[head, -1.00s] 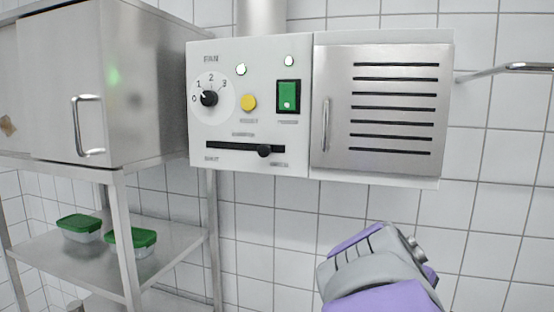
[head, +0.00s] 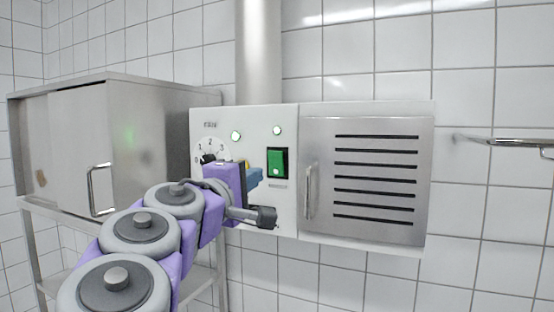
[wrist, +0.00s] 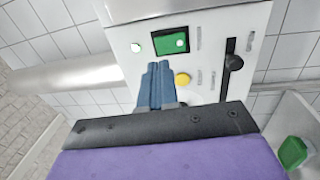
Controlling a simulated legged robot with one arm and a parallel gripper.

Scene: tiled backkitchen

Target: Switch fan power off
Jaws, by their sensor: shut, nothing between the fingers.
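The white fan control panel (head: 288,118) is on the tiled wall. Its green power switch (head: 278,162) sits in a black frame and shows as a green rectangle in the wrist view (wrist: 172,42). My gripper (head: 256,176), with blue fingers, is in front of the panel, just left of the switch in the head view. It is shut and empty. In the wrist view the fingertips (wrist: 158,66) are just below the switch and left of the yellow button (wrist: 182,79). I cannot tell whether they touch the panel. My arm partly hides the fan dial (head: 207,157) and covers the slider in the head view.
A vented metal door (head: 372,180) with a handle adjoins the panel on the right. A steel cabinet (head: 140,140) stands at left on a rack. The slider knob (wrist: 235,62) and a green-lidded box (wrist: 293,152) show in the wrist view. A rail (head: 505,143) is at far right.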

